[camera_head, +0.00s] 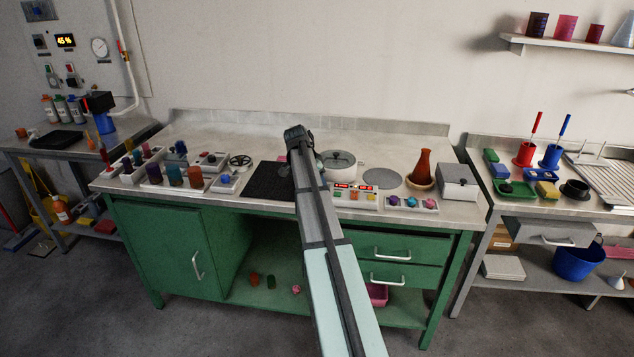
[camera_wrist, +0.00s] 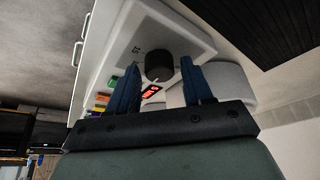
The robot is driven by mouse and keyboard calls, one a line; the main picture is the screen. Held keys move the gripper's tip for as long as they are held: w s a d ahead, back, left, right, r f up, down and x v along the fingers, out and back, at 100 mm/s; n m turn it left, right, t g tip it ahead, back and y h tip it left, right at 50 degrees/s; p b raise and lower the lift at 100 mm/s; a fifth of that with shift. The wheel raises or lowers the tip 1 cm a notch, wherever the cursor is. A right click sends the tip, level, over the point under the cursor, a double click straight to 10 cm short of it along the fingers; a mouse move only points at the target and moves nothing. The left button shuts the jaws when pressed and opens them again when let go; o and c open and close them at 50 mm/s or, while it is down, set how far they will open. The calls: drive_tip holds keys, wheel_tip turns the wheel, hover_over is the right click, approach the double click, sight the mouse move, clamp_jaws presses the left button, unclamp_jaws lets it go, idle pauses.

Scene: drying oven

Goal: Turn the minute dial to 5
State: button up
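The minute dial (camera_wrist: 158,66) is a round black knob on a white control panel (camera_wrist: 118,52) in the wrist view. A small "15" is printed beside it. Whether the fingertips reach down around the knob is unclear.
A lidded white pot (camera_head: 342,165) stands behind the panel. A tray of coloured knobs (camera_head: 412,204) is at its right, and a black mat (camera_head: 268,182) lies left of my arm. A brown flask (camera_head: 424,168) and a white box (camera_head: 458,184) stand farther right.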

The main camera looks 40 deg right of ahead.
drive_tip(key=shift+o, duration=0.6)
drive_tip(key=v, duration=1.4)
drive_tip(key=shift+f, duration=0.1)
